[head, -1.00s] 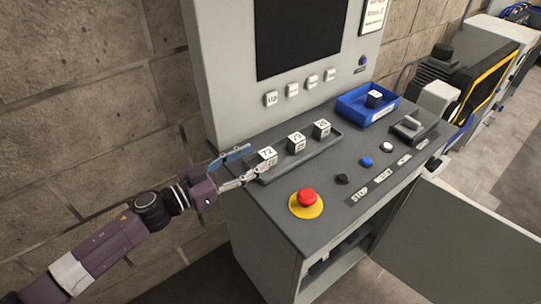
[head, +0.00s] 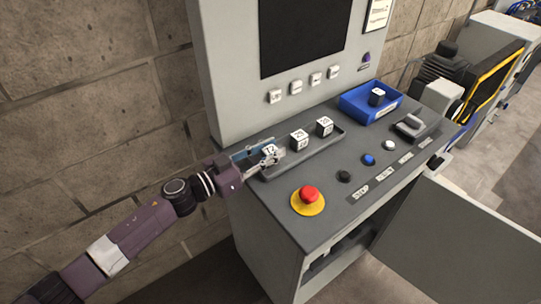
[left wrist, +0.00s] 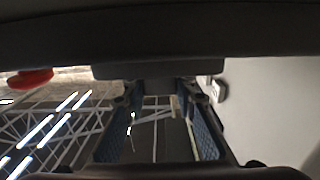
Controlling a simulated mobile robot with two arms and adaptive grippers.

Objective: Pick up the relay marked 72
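The relay marked 72 (head: 269,150) is a small white-topped cube at the near left end of the grey tray (head: 301,160) on the console. My left gripper (head: 264,156) reaches it from the left in the head view, with its fingers on either side of the cube. In the left wrist view the two blue-padded fingers (left wrist: 160,135) stand apart. The relay is not clear between them, and I cannot tell whether they touch it. My right gripper is not in view.
Two more marked relays (head: 299,138) and (head: 324,126) stand in the tray. A blue bin (head: 360,107) holds another cube (head: 377,96). A red stop button (head: 308,194) and several small knobs sit in front. The upright panel (head: 225,100) rises behind.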

